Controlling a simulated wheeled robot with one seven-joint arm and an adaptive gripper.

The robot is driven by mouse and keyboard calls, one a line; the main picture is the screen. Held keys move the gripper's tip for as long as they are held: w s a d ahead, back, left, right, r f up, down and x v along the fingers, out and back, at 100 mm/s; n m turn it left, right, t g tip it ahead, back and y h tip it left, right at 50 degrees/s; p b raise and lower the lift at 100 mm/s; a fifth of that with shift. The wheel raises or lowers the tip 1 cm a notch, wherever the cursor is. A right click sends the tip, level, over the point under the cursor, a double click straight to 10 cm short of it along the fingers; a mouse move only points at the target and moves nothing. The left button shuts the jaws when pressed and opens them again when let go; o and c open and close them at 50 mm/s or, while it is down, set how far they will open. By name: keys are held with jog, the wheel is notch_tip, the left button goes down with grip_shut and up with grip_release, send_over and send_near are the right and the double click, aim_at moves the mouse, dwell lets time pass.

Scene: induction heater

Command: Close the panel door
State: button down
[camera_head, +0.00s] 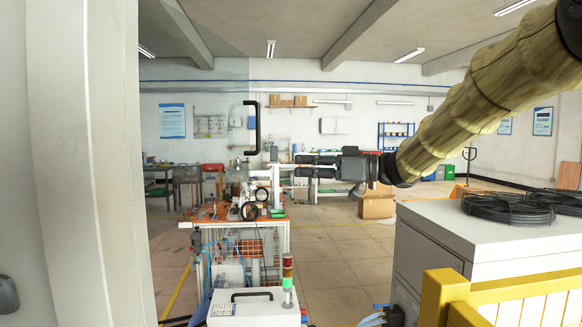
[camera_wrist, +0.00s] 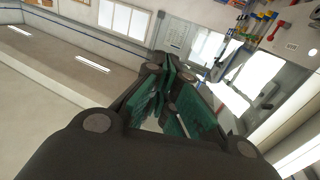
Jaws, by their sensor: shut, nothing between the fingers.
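The panel door appears as a faintly tinted see-through pane (camera_head: 215,90) in the head view, right of a pale upright frame. A black upright bar handle (camera_head: 252,127) stands at its right edge. My gripper (camera_head: 297,165) is right of the handle and a little lower in the picture, with its fingers pointing left. A gap shows between it and the handle. How far apart they are in depth I cannot tell. In the wrist view my gripper (camera_wrist: 172,72) has green inner pads and is shut with nothing held. I cannot make out the door there.
A pale wall or frame (camera_head: 85,160) fills the left side. A white box with a handle (camera_head: 240,308) and a signal light (camera_head: 287,280) are at the bottom. A grey cabinet (camera_head: 480,235) and a yellow rail (camera_head: 500,300) are at the right. Floor shows in between.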

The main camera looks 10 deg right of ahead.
aim_at(248, 165)
jog(key=p+x, duration=0.3)
jog(key=x, duration=0.7)
jog(key=shift+w+a, duration=0.2)
jog(key=shift+w, duration=0.05)
jog(key=shift+w+a, duration=0.15)
jog(key=shift+a, duration=0.45)
jog(key=shift+f, duration=0.1)
